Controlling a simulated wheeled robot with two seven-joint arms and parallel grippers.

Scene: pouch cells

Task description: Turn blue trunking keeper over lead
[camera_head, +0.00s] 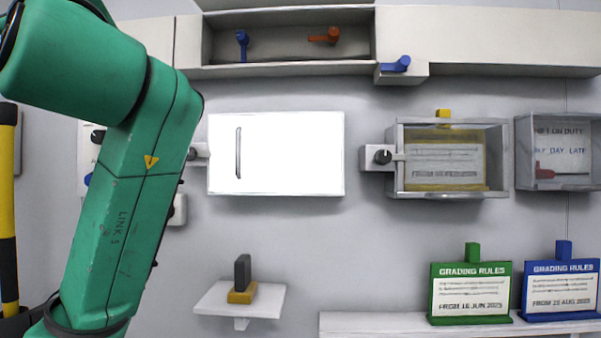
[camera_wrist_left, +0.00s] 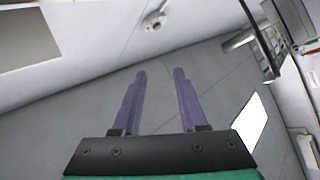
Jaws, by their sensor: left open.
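In the head view, a blue keeper (camera_head: 241,45) stands upright inside the open section of the trunking (camera_head: 290,70). An orange keeper (camera_head: 325,36) lies sideways to its right in the same section. A second blue handle (camera_head: 397,64) lies nearly level on a small block below the trunking's right part. I cannot make out a lead at the keepers. My left arm fills the left of the head view, with its gripper out of frame there. In the left wrist view my left gripper (camera_wrist_left: 160,72) is open, with nothing between its purple fingers. My right gripper is not in view.
A white door (camera_head: 290,150) and a grey box with a yellow-framed card (camera_head: 445,160) are on the wall. A small shelf (camera_head: 215,300) holds a dark-handled block. Green (camera_head: 470,290) and blue (camera_head: 560,285) sign stands are at lower right. Wall between trunking and door is clear.

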